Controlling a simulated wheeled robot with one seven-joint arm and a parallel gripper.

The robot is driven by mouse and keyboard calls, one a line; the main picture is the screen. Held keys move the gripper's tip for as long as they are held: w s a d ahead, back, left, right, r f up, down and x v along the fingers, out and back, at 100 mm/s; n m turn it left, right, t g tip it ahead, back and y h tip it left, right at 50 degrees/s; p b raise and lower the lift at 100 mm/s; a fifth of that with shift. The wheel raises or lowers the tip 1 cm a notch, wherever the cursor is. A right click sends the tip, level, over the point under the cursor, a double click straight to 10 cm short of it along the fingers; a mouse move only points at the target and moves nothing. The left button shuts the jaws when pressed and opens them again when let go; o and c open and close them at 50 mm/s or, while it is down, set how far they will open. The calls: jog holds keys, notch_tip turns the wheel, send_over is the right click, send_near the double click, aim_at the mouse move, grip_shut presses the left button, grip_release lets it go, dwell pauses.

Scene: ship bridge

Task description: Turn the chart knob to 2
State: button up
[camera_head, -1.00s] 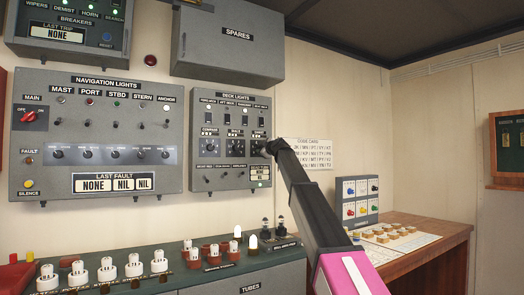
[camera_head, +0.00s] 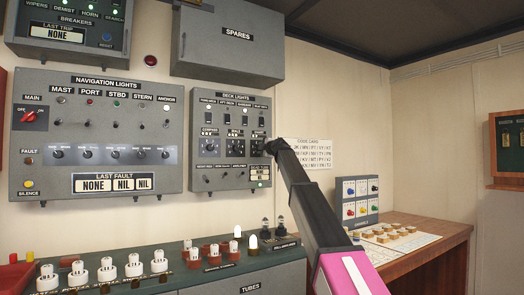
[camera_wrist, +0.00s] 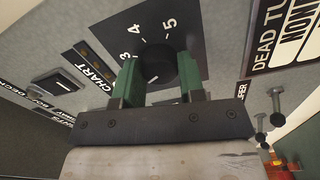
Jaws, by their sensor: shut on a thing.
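The chart knob (camera_wrist: 156,66) is a round black knob on a black dial plate in the wrist view. White numbers 3, 4 and 5 show along the dial's upper side. A short white mark shows on the knob's lower part in the picture; the number there is hidden. My gripper (camera_wrist: 160,80) has its two green fingers on either side of the knob and is shut on it. In the head view my gripper (camera_head: 270,147) is at the right side of the deck lights panel (camera_head: 230,180) and covers the knob.
In the head view, the navigation lights panel (camera_head: 100,80) is left, and a bench with tubes (camera_head: 160,262) is below.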

jog(key=o, duration=0.9)
jog(key=shift+s, duration=0.1)
jog(key=v, duration=1)
jog(key=shift+s+d, duration=0.25)
jog(key=shift+d, duration=0.05)
